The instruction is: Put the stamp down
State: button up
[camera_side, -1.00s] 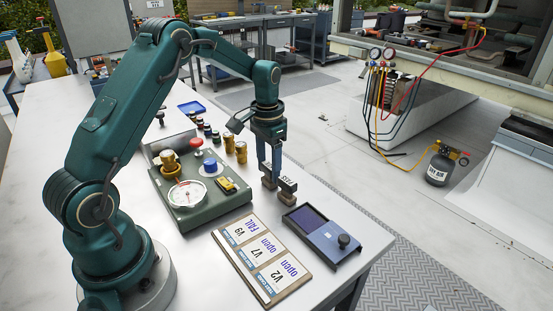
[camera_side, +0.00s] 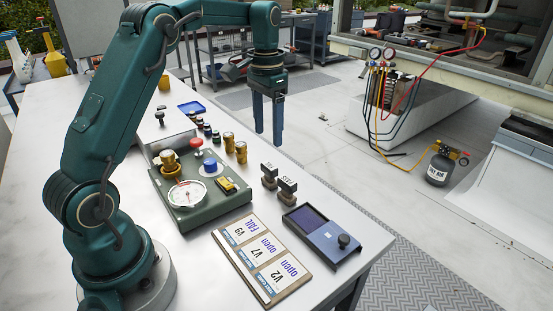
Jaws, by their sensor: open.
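Two small dark stamps stand upright side by side on the white bench: one (camera_side: 269,176) on the left and one (camera_side: 286,190) on the right, nearer the dark blue ink pad. The lettering on them is too small to read surely. My gripper (camera_side: 267,136) is open and empty, raised above the stamps and apart from both. The ink pad tray (camera_side: 308,218) lies open to the right of the stamps, with a round dark knob at its near end. The card board (camera_side: 262,259) lies in front, with cards marked "open", "open" and "FAIL".
A green test box (camera_side: 215,205) with a gauge, a red button and brass fittings stands left of the stamps. Several small brass and dark pieces stand behind it. A blue tray (camera_side: 192,107) lies farther back. The bench's right edge runs close to the stamps.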

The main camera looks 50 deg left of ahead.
jog(key=s+d+r+t, duration=0.3)
jog(key=s+d+r, duration=0.4)
jog(key=s+d, duration=0.15)
jog(key=s+d+f+t, duration=0.2)
jog(key=s+d+f, duration=0.2)
jog(key=s, duration=0.5)
jog(key=shift+s+t, duration=0.3)
jog(key=shift+s, duration=0.1)
dwell(0.9)
